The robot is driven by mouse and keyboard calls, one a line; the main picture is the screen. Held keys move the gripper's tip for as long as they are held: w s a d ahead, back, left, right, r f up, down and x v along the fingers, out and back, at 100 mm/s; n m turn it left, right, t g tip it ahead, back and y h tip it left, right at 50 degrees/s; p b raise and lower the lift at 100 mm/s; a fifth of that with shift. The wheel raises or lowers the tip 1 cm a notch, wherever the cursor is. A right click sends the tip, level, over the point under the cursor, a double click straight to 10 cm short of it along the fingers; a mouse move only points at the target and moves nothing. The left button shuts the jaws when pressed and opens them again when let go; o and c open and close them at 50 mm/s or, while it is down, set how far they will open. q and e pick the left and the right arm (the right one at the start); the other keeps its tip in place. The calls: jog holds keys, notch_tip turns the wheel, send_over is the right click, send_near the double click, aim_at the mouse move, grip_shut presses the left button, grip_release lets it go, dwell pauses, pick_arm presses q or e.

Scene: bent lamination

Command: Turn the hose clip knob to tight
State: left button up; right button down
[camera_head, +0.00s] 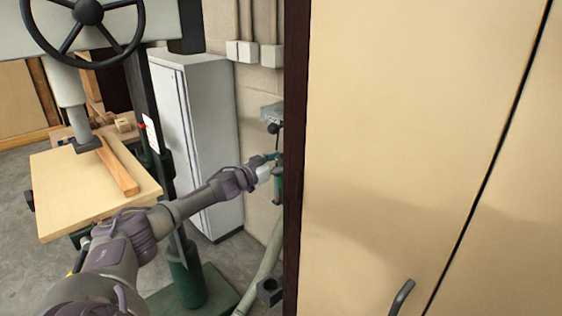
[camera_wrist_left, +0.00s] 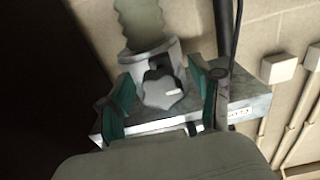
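The hose clip knob (camera_wrist_left: 162,92) is a grey lobed knob with a white mark on its right side. It sits on a light grey collar (camera_wrist_left: 128,58) below a pale green ribbed hose (camera_wrist_left: 140,22) in the left wrist view. My left gripper (camera_wrist_left: 162,98) has its teal fingers on either side of the knob, apart, with small gaps visible. In the head view my left gripper (camera_head: 274,160) is at the wall beside the dark cabinet edge. The knob cannot be made out there. My right gripper is not in view.
A grey metal box (camera_wrist_left: 250,108) lies behind the knob. In the head view a large tan cabinet (camera_head: 420,130) with a dark edge stands close on the right. A white locker (camera_head: 205,130) and a machine with a wooden table (camera_head: 75,190) stand left.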

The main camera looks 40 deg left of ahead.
pick_arm(q)
jog(key=c, duration=1.1)
jog(key=shift+m, duration=0.3)
jog(key=m, duration=0.3)
jog(key=shift+a, duration=0.1)
jog(key=m+b, duration=0.1)
jog(key=m, duration=0.4)
jog(key=shift+a, duration=0.1)
jog(key=m+b, duration=0.1)
jog(key=m, duration=0.3)
jog(key=shift+b, duration=0.4)
jog(key=shift+r+m+b, duration=0.15)
jog(key=shift+m+b, duration=0.6)
jog(key=shift+m, duration=1.65)
